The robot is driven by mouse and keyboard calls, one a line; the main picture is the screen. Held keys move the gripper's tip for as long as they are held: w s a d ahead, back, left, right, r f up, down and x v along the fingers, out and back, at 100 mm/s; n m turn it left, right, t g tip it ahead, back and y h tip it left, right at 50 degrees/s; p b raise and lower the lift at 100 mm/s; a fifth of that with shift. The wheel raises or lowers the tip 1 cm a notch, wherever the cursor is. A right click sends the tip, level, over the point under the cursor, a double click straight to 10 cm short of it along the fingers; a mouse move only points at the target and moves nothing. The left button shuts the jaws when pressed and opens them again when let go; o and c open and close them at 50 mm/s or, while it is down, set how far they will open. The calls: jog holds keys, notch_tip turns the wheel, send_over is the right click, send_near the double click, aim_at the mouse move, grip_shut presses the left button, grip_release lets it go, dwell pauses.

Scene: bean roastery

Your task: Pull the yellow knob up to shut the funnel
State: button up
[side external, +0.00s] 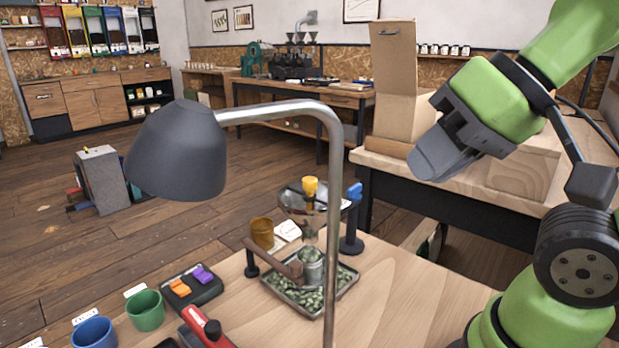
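The yellow knob (310,185) stands upright at the top middle of the funnel (292,202), left of the lamp pole. The funnel is clear or shiny and narrows downward above a small container of green beans (311,266). The lamp pole partly covers the funnel's right side. My gripper (425,165) is up and to the right of the knob, well apart from it, angled down to the left. Its dark fingers overlap from this side, so I cannot see whether there is a gap between them. Nothing shows held in it.
A lamp with a grey shade (180,150) and a bent metal pole (333,210) stands in the foreground. A blue-topped post (352,220) is close right of the funnel.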

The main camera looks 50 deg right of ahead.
jog(key=o, duration=0.3)
jog(key=shift+w+r, duration=0.25)
jog(key=o, duration=0.4)
jog(key=w+d+r+g, duration=0.1)
jog(key=w+r+g, duration=0.1)
jog(key=w, duration=0.3)
jog(key=shift+w+r+m+h, duration=0.3)
jog(key=shift+w+r+m, duration=0.1)
jog(key=shift+r, duration=0.1)
jog(key=m+g+h, duration=0.1)
jog(key=m+g, duration=0.3)
jog(key=g, duration=0.1)
send_over(310, 179)
notch_tip(310, 179, down, 4)
notch_tip(310, 179, down, 10)
jog(key=shift+r, duration=0.2)
